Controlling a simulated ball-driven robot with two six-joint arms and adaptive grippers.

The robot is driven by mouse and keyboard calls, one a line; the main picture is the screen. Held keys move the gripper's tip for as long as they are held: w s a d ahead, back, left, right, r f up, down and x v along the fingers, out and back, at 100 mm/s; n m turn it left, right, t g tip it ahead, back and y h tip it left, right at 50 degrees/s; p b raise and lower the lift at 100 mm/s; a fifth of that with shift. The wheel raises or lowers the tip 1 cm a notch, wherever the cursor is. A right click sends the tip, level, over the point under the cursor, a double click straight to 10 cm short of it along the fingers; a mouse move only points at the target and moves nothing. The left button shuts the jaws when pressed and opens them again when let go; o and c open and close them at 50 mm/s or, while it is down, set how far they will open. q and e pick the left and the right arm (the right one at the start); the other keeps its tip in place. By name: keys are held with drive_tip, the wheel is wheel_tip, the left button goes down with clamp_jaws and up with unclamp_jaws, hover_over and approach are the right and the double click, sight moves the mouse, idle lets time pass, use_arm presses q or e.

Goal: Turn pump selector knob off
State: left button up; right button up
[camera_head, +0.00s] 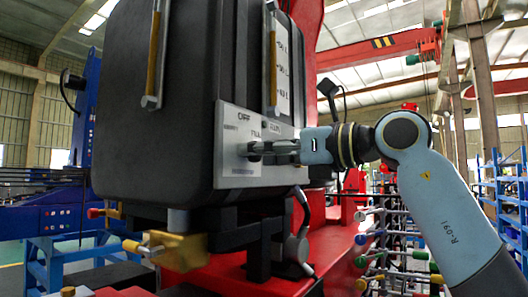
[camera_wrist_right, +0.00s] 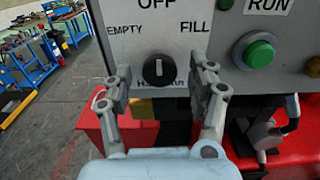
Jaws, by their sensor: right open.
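The pump selector knob (camera_wrist_right: 158,69) is a round black knob with a white mark on a light grey panel (camera_wrist_right: 130,48). The mark looks vertical, towards the OFF label above; EMPTY is at its left and FILL at its right. My right gripper (camera_wrist_right: 165,74) is open, with one finger on each side of the knob and a visible gap to it on both sides. In the head view the right gripper (camera_head: 262,151) reaches the panel (camera_head: 238,128) from the right, and its fingers mostly hide the knob. My left gripper is not in view.
A green button (camera_wrist_right: 258,52) under a RUN label sits right of the knob. The panel is on a large black tank (camera_head: 160,100). A brass valve (camera_head: 165,246) is below it. Red structure (camera_head: 335,258) lies under and behind the tank.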

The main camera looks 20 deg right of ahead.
drive_tip(key=v, duration=0.7)
drive_tip(key=shift+s+d, duration=0.15)
drive_tip(key=shift+s, duration=0.1)
idle(0.6)
